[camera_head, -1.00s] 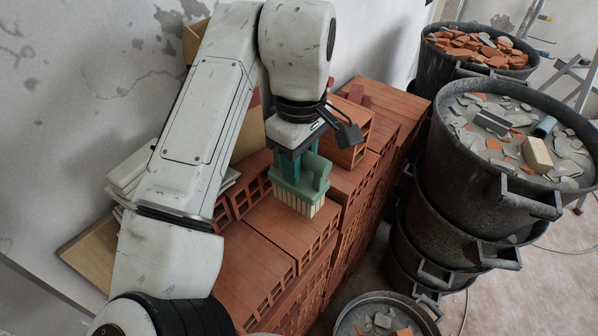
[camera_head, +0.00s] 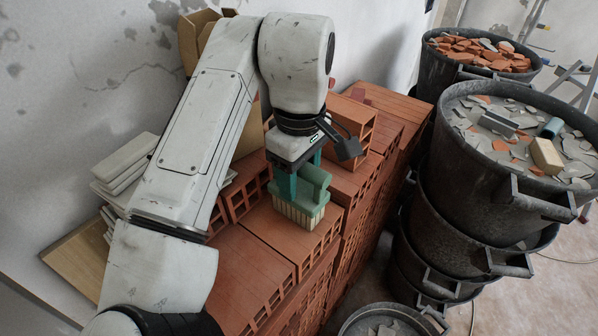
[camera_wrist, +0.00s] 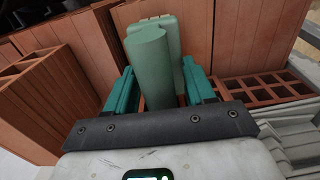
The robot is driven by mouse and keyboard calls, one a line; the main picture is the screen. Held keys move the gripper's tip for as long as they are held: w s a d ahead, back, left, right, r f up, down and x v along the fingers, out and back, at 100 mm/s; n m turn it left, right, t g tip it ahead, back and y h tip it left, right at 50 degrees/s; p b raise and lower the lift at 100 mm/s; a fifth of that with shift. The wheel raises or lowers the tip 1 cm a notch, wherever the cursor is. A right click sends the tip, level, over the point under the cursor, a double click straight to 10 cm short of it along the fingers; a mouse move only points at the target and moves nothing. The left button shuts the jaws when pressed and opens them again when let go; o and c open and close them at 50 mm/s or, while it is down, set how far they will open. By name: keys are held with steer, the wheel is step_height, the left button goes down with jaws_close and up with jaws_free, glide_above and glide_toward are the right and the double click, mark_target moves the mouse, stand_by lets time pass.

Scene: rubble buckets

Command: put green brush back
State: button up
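The green brush (camera_head: 306,192) has a teal-green body and pale bristles pointing down. It is at the top of the red brick stack in the head view, with its bristles at or just above a brick's upper face; I cannot tell whether they touch. My gripper (camera_head: 302,178) points down with one teal finger on each side of the brush's green body. The lower part of the brush is hidden there.
Hollow red bricks (camera_head: 240,265) form the stack under the brush, with a taller brick (camera_head: 345,135) just behind it. Black buckets of rubble (camera_head: 500,175) stand to the right. Pale slabs (camera_head: 125,165) and a wooden board (camera_head: 75,255) lie at the left by the wall.

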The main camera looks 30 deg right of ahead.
steer(key=shift+o, duration=0.3)
steer(key=shift+r, duration=0.1)
step_height(320, 180, up, 12)
steer(key=p, duration=0.3)
steer(key=shift+p, duration=0.4)
